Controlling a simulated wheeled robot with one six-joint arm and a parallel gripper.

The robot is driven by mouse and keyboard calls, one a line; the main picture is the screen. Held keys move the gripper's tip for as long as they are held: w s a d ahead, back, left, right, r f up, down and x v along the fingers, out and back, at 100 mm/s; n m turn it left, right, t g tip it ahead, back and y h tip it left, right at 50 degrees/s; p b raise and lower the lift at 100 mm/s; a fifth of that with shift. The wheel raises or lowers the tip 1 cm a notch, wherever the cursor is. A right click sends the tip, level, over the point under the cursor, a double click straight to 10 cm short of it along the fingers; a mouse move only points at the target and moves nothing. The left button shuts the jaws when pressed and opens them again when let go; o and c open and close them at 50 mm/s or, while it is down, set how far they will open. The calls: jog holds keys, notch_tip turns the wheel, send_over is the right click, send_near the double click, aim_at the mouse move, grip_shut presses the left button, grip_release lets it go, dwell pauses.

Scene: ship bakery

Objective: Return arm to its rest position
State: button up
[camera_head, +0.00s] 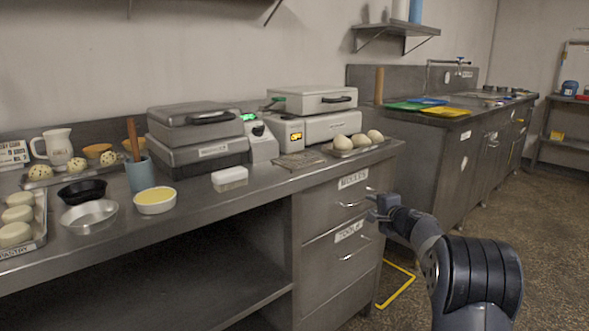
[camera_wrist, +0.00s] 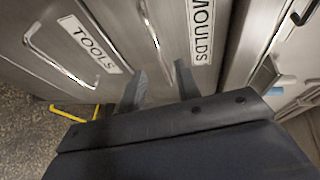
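My gripper (camera_head: 377,211) is in front of the drawer cabinet, beside the drawers labelled MOULDS (camera_head: 352,199) and TOOLS (camera_head: 335,248). In the wrist view, my gripper (camera_wrist: 160,85) has its two fingers apart with nothing between them. The MOULDS drawer (camera_wrist: 182,30) and the TOOLS drawer (camera_wrist: 75,62) fill most of the wrist view. Both drawers look shut. In the head view my arm reaches in from the lower right, and the fingers seem apart from the drawer handles.
A sink unit (camera_head: 425,150) stands behind at the right. Open floor (camera_head: 540,240) lies to the right.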

aim_at(363, 200)
jog(key=p+x, duration=0.1)
jog(key=x, duration=0.6)
jog(key=shift+r, duration=0.15)
jog(key=shift+w+d, duration=0.1)
jog(key=shift+w, duration=0.15)
jog(key=s+d+p, duration=0.3)
jog(key=s+d, duration=1)
jog(key=s, duration=0.3)
jog(key=s+d+p, duration=0.3)
jog(key=s+d, duration=1.1)
jog(key=s, duration=0.2)
